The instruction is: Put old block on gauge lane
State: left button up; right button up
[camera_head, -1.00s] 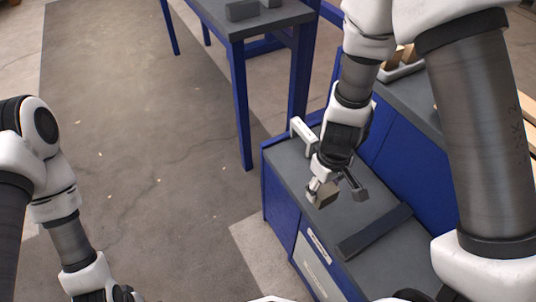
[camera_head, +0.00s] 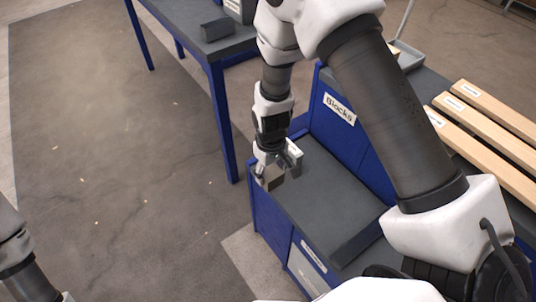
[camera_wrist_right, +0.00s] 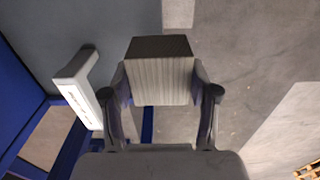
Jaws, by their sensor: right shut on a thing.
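My right gripper (camera_head: 272,180) is shut on a small grey-brown block (camera_wrist_right: 160,80). It holds the block near the left edge of a low blue bench (camera_head: 335,200) with a dark grey top. In the right wrist view the block sits between both fingers, with grey floor beyond it. A white bracket with a label (camera_wrist_right: 80,95) stands left of the fingers in that view; in the head view it is partly behind my gripper. No label marks the gauge lane clearly. My left gripper is outside the head view; only part of its arm shows at lower left.
A blue panel labelled "Blocks" (camera_head: 339,108) rises behind the bench. A dark raised bar (camera_head: 357,241) lies along the bench's near end. A blue-legged table (camera_head: 205,45) stands at the back left with a grey block (camera_head: 215,29) on it. Wooden planks (camera_head: 485,125) lie at right.

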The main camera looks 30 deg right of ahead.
jog(key=w+d, duration=0.1)
jog(key=w, duration=0.3)
jog(key=w+d+f, duration=0.1)
jog(key=w, duration=0.1)
jog(key=shift+d, duration=0.3)
jog(key=shift+f+b, duration=0.5)
jog(key=shift+f, duration=1.2)
jog(key=shift+f, duration=0.1)
jog(key=o, duration=0.9)
notch_tip(320, 180, up, 12)
jog(key=shift+r+p, duration=0.15)
jog(key=shift+p, duration=0.8)
